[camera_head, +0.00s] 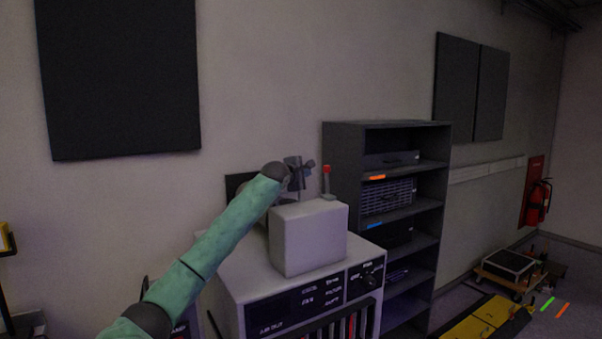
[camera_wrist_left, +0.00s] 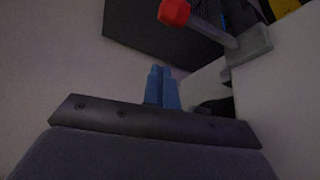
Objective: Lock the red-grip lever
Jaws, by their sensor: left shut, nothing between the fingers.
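The red-grip lever (camera_head: 326,181) stands upright behind a pale box on top of a white cabinet in the head view. In the left wrist view its red grip (camera_wrist_left: 174,12) is at the top edge, and its grey shaft runs down to a grey block (camera_wrist_left: 250,46). My left gripper (camera_head: 309,164) is just left of the lever in the head view, apart from it as far as I can tell. In the left wrist view its blue fingers (camera_wrist_left: 162,86) are together and empty, with the red grip beyond their tips. My right gripper is out of view.
The pale box (camera_head: 308,240) stands on the cabinet (camera_head: 235,270), close below my left wrist. A dark shelf rack (camera_head: 341,150) with equipment stands to the right. A trolley (camera_head: 508,268) and a yellow floor piece (camera_head: 480,325) are farther right.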

